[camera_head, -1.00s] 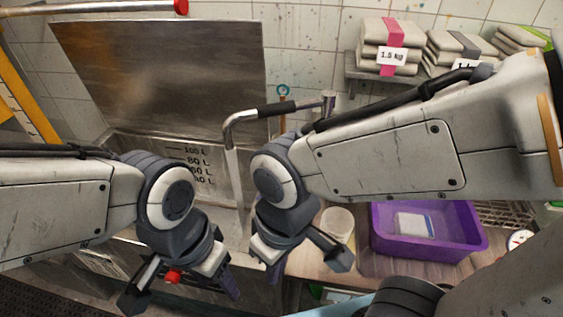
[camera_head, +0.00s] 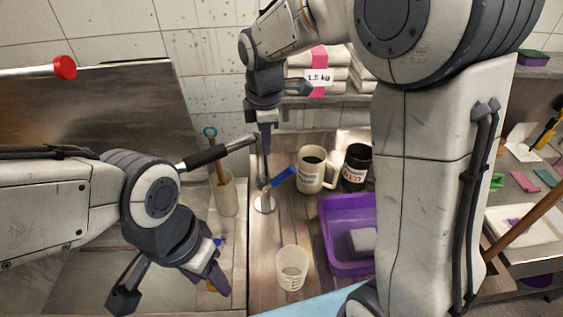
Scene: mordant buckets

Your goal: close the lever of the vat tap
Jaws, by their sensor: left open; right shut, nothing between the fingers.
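The vat tap (camera_head: 206,156) has a metal post on a round base at the counter's left edge. Its black-sleeved spout reaches left over the vat (camera_head: 85,285). A blue lever (camera_head: 283,176) sticks out from the post, slanting up to the right. My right gripper (camera_head: 267,148) is shut and empty, pointing down right by the post, just above the lever; I cannot tell whether it touches. My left gripper (camera_head: 215,272) is open and empty, low over the vat, left of the counter.
A clear beaker (camera_head: 291,268), a white mug (camera_head: 312,171), a dark jar (camera_head: 356,166) and a purple tub (camera_head: 333,232) stand on the counter. Packs (camera_head: 318,62) lie on a shelf behind. A vessel with a stick (camera_head: 226,194) stands left of the post. A red-ended rod (camera_head: 65,67) is upper left.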

